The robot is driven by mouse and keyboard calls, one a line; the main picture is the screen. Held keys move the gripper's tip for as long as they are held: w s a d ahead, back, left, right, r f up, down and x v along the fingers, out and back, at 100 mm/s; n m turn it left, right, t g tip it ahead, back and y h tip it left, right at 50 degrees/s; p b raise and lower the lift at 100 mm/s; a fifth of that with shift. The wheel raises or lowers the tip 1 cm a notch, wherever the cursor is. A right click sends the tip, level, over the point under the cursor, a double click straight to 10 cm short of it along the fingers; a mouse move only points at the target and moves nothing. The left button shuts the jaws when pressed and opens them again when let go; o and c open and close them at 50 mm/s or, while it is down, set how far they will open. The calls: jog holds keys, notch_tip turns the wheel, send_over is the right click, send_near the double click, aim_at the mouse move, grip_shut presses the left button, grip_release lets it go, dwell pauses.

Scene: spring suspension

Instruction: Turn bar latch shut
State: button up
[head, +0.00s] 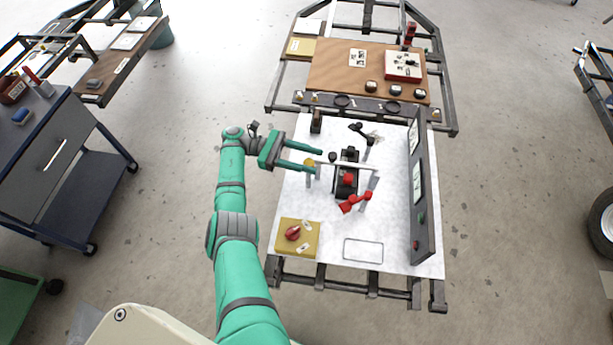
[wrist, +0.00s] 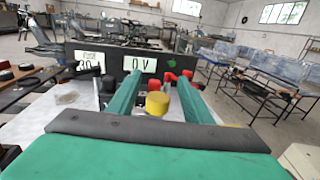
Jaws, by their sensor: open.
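A pale bar (head: 345,165) runs left to right across a small dark fixture (head: 345,184) on the white bench top. A yellow round knob (head: 309,163) stands on a pale post at the bar's left end. I cannot tell for certain which part is the bar latch. My gripper (head: 317,160) is open and level, its two green fingers pointing right at the knob. In the wrist view the yellow knob (wrist: 157,103) shows between the spread fingers, with nothing gripped. Whether a finger touches it is unclear. Red parts (head: 355,202) sit at the fixture's near side.
A dark upright panel (head: 421,190) with displays borders the bench's right side. A yellow pad (head: 298,238) with a red object lies at the near left. A dark post (head: 316,121) stands at the far left. The bench front middle holds only a flat outlined rectangle (head: 363,250).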

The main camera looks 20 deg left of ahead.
aim_at(309, 159)
jog(key=shift+r, duration=0.65)
jog(key=shift+s+d+r, duration=0.35)
jog(key=shift+s+r, duration=0.4)
jog(key=shift+r, duration=0.05)
jog(key=s+d+r, duration=0.4)
jog(key=s+r, duration=0.4)
jog(key=s, duration=0.3)
jog(key=shift+s+d, duration=0.15)
jog(key=shift+s, duration=0.15)
jog(key=shift+w, duration=0.1)
